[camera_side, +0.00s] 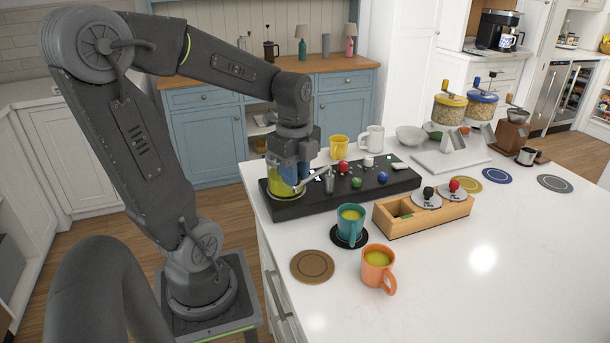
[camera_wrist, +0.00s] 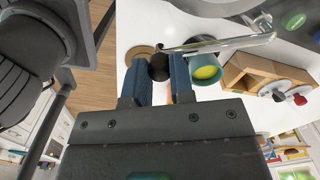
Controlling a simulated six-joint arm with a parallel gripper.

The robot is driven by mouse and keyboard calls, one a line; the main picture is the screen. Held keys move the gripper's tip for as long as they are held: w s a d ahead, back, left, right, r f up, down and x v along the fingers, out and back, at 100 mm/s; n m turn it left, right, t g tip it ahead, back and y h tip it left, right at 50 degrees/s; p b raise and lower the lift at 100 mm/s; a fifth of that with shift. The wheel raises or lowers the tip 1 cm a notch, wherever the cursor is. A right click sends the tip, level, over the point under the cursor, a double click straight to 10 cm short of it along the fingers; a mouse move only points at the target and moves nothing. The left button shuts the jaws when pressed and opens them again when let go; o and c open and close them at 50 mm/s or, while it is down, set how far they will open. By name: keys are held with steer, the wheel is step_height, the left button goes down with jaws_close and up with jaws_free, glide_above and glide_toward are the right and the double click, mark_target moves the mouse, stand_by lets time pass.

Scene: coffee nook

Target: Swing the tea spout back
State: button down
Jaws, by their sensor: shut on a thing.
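The tea spout is a chrome bar (camera_side: 316,174) over the left part of the black panel (camera_side: 345,197). In the wrist view the spout (camera_wrist: 225,43) runs sideways just beyond the fingertips, with a black knob (camera_wrist: 159,67) at its left end. My gripper (camera_side: 292,178) is at the panel's left end, in front of a yellow-green glass vessel (camera_side: 279,187). In the wrist view my gripper's blue fingers (camera_wrist: 160,64) stand on both sides of the black knob and are shut on it. The fingers hide the knob in the side view.
A teal mug (camera_side: 349,223) stands on a dark coaster, an orange mug (camera_side: 377,268) beside it. An empty brown coaster (camera_side: 312,266) lies nearby. A wooden box (camera_side: 423,218) sits right of the teal mug. Yellow (camera_side: 339,146) and white (camera_side: 371,140) mugs stand behind the panel. The front right counter is clear.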

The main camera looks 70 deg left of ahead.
steer(key=shift+s+a+r+m, duration=0.1)
steer(key=shift+s+a+m, duration=0.15)
steer(key=shift+a+m, duration=0.45)
steer(key=c, duration=1)
jaws_free()
step_height(320, 180, up, 14)
steer(key=shift+f, duration=0.1)
steer(key=d+f+n+t, duration=0.2)
steer(key=d+f+n, duration=0.1)
steer(key=d+n, duration=0.2)
steer(key=s+d+f+n+t, duration=0.1)
steer(key=d+f+n, duration=0.2)
steer(key=d+n, duration=0.1)
steer(key=d+f+n+t, duration=0.2)
steer(key=d+f+n, duration=0.1)
steer(key=d+n, duration=0.2)
steer(key=shift+s+d+n+t, duration=0.2)
steer(key=shift+d+n+t, duration=0.1)
steer(key=shift+d, duration=0.8)
